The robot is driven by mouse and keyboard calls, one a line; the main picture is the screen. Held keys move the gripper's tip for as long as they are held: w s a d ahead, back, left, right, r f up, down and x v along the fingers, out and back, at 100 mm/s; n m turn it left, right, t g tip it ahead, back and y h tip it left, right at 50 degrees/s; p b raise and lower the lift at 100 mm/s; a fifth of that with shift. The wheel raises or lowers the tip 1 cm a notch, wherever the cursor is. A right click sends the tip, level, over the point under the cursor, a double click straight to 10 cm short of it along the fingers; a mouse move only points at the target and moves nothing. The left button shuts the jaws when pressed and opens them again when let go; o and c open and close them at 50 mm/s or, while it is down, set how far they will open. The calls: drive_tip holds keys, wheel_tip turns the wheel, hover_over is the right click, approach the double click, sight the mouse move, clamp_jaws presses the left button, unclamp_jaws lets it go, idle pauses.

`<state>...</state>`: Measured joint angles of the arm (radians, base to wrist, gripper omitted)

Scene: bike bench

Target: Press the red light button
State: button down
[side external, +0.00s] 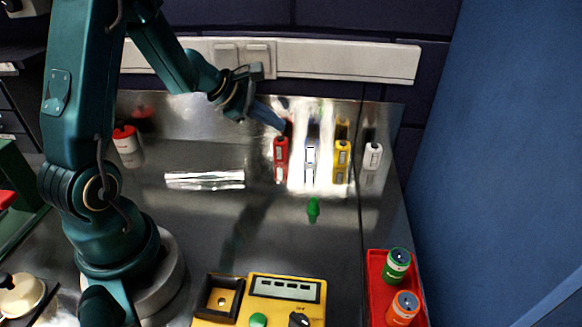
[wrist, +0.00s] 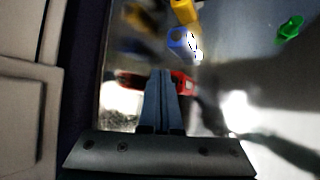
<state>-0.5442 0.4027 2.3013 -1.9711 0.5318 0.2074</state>
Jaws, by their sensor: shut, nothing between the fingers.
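The red light (side external: 281,157) stands upright at the left end of a row of lights near the shiny back panel. My gripper (side external: 283,126) reaches down from the upper left, its blue fingers shut and empty, with the tips at the top of the red light. In the wrist view the closed fingertips (wrist: 161,73) lie over the red light (wrist: 185,84) and hide part of it. I cannot tell whether they touch it, and its button is not clearly seen.
Blue-white (side external: 310,156), yellow (side external: 342,158) and white (side external: 373,156) lights stand to the right. A small green object (side external: 313,208) lies in front. A yellow box (side external: 286,289) and a red tray (side external: 375,269) with cans are nearer.

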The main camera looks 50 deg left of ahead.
sight(275, 140)
drive_tip(key=shift+r, duration=2.8)
